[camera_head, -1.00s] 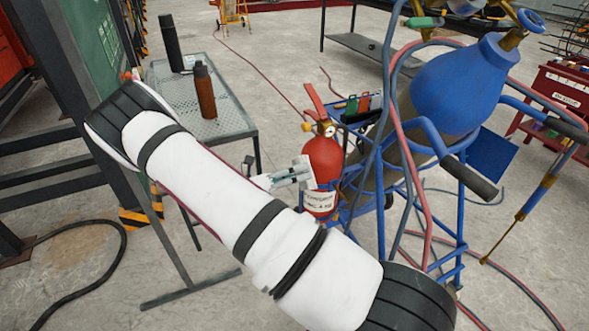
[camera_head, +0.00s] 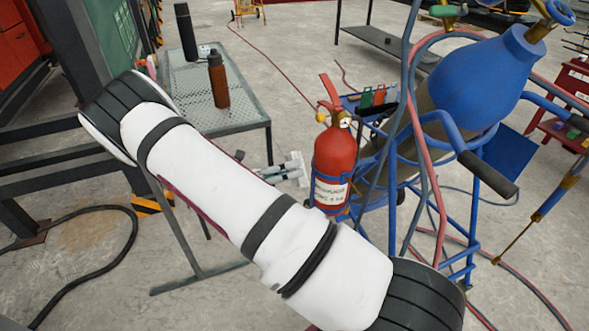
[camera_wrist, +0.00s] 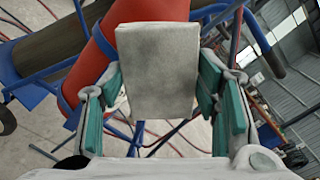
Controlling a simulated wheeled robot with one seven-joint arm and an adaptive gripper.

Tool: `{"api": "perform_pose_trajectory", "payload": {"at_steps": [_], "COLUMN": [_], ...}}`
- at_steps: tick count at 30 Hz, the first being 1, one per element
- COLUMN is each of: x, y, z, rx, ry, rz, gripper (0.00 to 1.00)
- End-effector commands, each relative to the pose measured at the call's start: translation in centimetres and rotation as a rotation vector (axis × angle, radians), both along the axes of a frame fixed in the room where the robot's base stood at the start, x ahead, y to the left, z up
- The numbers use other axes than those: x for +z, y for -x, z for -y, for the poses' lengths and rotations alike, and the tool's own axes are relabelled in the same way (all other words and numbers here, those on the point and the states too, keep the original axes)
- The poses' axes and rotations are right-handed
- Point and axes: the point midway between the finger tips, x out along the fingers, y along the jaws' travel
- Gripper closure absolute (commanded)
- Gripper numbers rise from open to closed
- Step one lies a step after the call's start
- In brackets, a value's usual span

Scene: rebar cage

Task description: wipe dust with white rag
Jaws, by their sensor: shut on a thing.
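The white rag (camera_wrist: 158,68), a pale grey-white rectangular pad, is held between the teal-lined fingers of my gripper (camera_wrist: 160,98) in the wrist view. My gripper is shut on it. The rag's face looks greyish and faintly mottled. No dust patch is clearly visible.
A blue gas cylinder (camera_head: 480,78) stands tilted on a blue cart with hoses, right of the extinguisher. A metal mesh table (camera_head: 195,78) at the left holds a brown bottle (camera_head: 219,82) and a black one (camera_head: 186,32). A black hose (camera_head: 92,210) lies on the floor.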

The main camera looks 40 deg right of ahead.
Motion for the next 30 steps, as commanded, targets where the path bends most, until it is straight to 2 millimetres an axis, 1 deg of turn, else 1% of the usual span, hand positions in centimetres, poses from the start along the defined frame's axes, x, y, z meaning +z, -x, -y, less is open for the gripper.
{"api": "perform_pose_trajectory", "payload": {"at_steps": [10,14,21,30], "x": [0.0,0.0,0.0,0.0], "y": [-0.1,-0.3,-0.8,-0.8], "z": [-0.2,-0.9,-2.7,-2.9], "rx": [0.000,0.000,0.001,-0.001], "ry": [0.000,0.001,0.001,0.001], "rz": [0.001,0.002,0.002,0.001], "gripper": [0.66,0.66,0.66,0.66]}}
